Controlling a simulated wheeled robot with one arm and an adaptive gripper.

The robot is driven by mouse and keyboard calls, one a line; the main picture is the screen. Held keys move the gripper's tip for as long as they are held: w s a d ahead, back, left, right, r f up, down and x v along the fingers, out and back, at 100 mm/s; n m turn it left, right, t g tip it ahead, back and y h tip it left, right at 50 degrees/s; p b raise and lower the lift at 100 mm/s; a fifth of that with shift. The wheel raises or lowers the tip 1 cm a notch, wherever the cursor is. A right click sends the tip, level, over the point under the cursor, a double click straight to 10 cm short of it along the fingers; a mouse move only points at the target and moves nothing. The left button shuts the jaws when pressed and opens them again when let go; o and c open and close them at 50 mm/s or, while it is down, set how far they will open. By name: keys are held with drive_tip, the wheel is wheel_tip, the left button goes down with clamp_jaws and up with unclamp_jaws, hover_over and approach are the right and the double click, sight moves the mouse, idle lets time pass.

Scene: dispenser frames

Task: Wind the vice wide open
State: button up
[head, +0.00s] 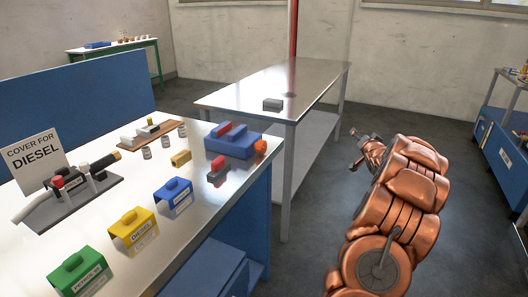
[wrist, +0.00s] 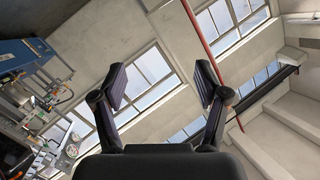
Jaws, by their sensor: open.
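The vice (head: 236,143) is a blue body with a red piece on top, at the right end of the metal-topped bench. An orange round part (head: 261,147), which looks like its handle, is on its right side at the bench edge. How far the jaws are apart is too small to tell. My gripper (head: 364,141) is to the right of the vice, well apart from it, over the floor beyond the bench. In the wrist view my gripper (wrist: 161,78) is open and empty, its two dark fingers spread. The vice is not recognisable in the wrist view.
The bench (head: 116,219) also holds a red and grey block (head: 217,171), a yellow block (head: 180,158), blue, yellow and green covers, and a sign (head: 35,155). A second metal table (head: 245,93) stands behind. Floor between bench and my arm is clear.

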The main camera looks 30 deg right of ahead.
drive_tip(key=w+a+r+n+t+y, duration=0.3)
drive_tip(key=w+a+n+t+y, duration=0.15)
drive_tip(key=a, duration=0.25)
drive_tip(key=n+g+y+b, duration=0.2)
drive_tip(key=n+y, duration=1.1)
drive_tip(key=y, duration=0.2)
approach(264, 148)
drive_tip(key=x, duration=0.3)
drive_tip(key=shift+h, duration=0.25)
drive_tip(key=shift+x, duration=3.5)
drive_tip(key=shift+d, duration=0.1)
drive_tip(key=c, duration=1.1)
drive_tip(key=shift+c, duration=0.3)
